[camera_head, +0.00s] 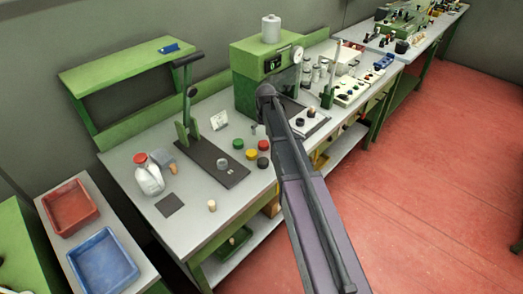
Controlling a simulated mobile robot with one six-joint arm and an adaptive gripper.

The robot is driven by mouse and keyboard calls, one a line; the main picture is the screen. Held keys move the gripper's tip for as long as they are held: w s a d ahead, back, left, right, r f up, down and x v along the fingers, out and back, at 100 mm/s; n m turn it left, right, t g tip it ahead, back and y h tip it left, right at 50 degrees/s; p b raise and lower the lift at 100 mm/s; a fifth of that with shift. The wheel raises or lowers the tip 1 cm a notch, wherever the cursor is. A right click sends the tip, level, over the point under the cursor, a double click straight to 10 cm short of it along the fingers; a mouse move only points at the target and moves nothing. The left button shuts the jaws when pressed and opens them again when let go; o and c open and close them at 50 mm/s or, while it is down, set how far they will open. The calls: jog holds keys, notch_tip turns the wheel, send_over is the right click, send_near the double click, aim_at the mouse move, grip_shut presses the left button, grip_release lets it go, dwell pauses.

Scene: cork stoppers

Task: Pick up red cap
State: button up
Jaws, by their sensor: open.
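A red cap (263,145) lies on the grey workbench top (210,115), just left of my dark arm link. The red cap shows clear of my arm in this view. My arm reaches up from the bottom edge, past the right side of the caps, to a rounded dark end in front of the green machine. I cannot make out my gripper's fingers.
A green machine (258,60) stands behind the caps. A dark plate with a lever press (187,100) is to the left. A white bottle (149,178) and a cork stopper (212,205) stand near the front. Red (70,207) and blue (104,262) trays are at lower left.

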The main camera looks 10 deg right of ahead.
aim_at(264, 144)
jog(key=shift+w+f+b, duration=0.15)
jog(key=shift+f+b, duration=0.9)
jog(key=shift+f, duration=0.3)
jog(key=shift+w+f+b, duration=0.15)
jog(key=shift+f+b, duration=1.15)
jog(key=shift+w+f+b, duration=0.15)
jog(key=shift+f+b, duration=1.1)
jog(key=shift+b, duration=0.05)
jog(key=c, duration=0.8)
